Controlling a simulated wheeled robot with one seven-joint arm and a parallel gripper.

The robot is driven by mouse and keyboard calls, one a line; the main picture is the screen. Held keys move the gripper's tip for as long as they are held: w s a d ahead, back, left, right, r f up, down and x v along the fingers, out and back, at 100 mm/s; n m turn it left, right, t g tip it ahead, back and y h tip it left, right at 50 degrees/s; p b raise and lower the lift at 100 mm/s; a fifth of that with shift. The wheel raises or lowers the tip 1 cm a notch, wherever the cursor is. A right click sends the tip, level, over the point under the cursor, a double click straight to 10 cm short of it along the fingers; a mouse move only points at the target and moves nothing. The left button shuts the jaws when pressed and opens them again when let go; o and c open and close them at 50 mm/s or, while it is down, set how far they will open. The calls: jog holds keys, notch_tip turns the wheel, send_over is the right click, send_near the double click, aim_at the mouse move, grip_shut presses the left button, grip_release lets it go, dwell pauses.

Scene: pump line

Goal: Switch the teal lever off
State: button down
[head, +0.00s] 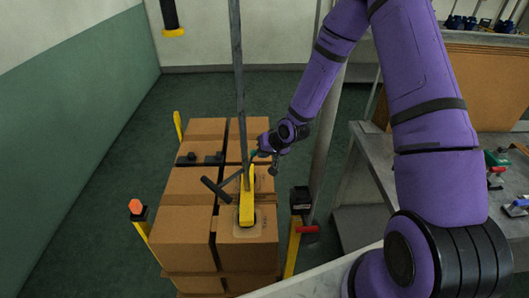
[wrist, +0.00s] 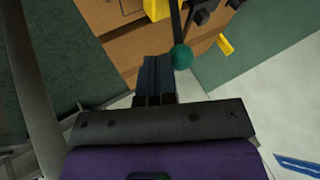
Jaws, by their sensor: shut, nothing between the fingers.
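The teal lever's round knob (wrist: 181,57) shows in the wrist view at the end of a dark rod, just right of my fingertips. In the head view a small bit of teal (head: 256,153) shows beside my gripper (head: 266,158), above the boxes, partly hidden by it. A yellow bracket (head: 246,205) stands below it, and its yellow part (wrist: 157,8) shows at the top of the wrist view. My gripper (wrist: 157,62) is shut and empty, its dark fingers side by side. I cannot tell whether it touches the knob.
Stacked cardboard boxes (head: 183,236) stand under my gripper, with a dark T-shaped bar (head: 220,190) and a thin grey pole (head: 237,75) close by. A yellow post with an orange top (head: 136,206) stands left. A grey bench (head: 365,160) with tools is right. Floor at left is clear.

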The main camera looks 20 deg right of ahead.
jog(key=shift+a, duration=0.1)
jog(key=shift+s+a+r, duration=0.25)
jog(key=shift+s+a, duration=0.05)
jog(key=shift+a, duration=0.25)
jog(key=shift+s+a+r, duration=0.2)
jog(key=shift+s+a, duration=0.1)
jog(key=shift+a, duration=0.25)
jog(key=shift+s+a+r, duration=0.25)
jog(key=shift+s+a, duration=0.05)
jog(key=shift+a, duration=0.25)
jog(key=shift+r, duration=0.8)
jog(key=shift+s+r, duration=0.1)
jog(key=v, duration=1)
jog(key=shift+r, duration=0.25)
